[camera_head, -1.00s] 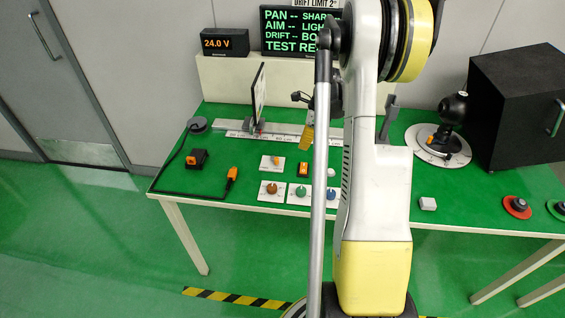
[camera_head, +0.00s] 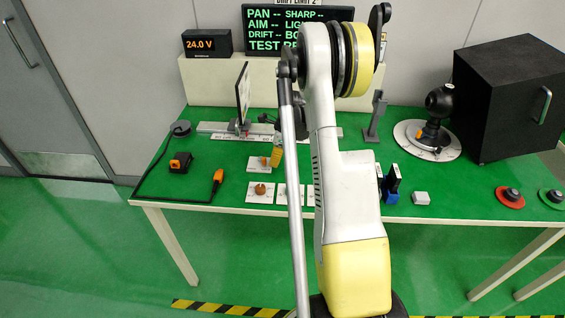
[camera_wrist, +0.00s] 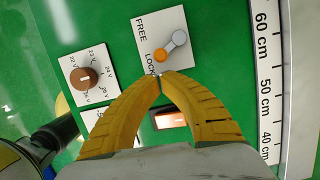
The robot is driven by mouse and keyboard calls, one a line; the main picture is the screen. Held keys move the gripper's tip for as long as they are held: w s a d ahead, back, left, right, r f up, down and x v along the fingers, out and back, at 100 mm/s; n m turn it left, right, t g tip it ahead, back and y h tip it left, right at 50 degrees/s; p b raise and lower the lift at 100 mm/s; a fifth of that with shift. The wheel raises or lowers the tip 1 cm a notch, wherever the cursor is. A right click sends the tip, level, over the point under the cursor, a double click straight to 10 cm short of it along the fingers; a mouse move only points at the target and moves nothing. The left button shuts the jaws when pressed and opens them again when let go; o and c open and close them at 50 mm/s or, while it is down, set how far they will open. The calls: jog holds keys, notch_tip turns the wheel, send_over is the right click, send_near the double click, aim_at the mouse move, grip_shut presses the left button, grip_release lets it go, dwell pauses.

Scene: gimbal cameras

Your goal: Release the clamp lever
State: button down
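The clamp lever (camera_wrist: 171,47) is a short grey arm with an orange knob on a white plate (camera_wrist: 146,24) marked FREE and LOCK. In the wrist view its orange end points toward the LOCK mark. The plate also shows in the head view (camera_head: 252,167), on the green table. My gripper (camera_wrist: 161,75) has yellow fingers whose tips meet just below the plate in the wrist view, by the word LOCK. They hold nothing and appear apart from the lever. In the head view my gripper (camera_head: 277,156) is just right of the plate.
A brown dial (camera_wrist: 84,78) on a voltage plate lies left of my gripper in the wrist view. An orange-lit switch (camera_wrist: 172,119) shows between the fingers. A white scale rail (camera_wrist: 268,95) runs along the right. A black box (camera_head: 505,100) stands at the table's right.

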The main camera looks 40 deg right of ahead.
aim_at(259, 169)
jog(key=shift+w+a, duration=0.15)
jog(key=shift+w, duration=0.05)
jog(key=shift+w+a, duration=0.1)
jog(key=shift+a, duration=0.8)
dwell(0.7)
jog(key=shift+w+a+m+t+h+b, duration=0.25)
jog(key=shift+a+m, duration=0.35)
jog(key=shift+m, duration=0.6)
jog(key=shift+w+a+m+t+h+b, duration=0.1)
jog(key=shift+w+a+m+h, duration=0.35)
jog(key=shift+m, duration=0.75)
jog(key=shift+w+a, duration=0.4)
jog(key=shift+a, duration=0.25)
jog(key=shift+d, duration=0.8)
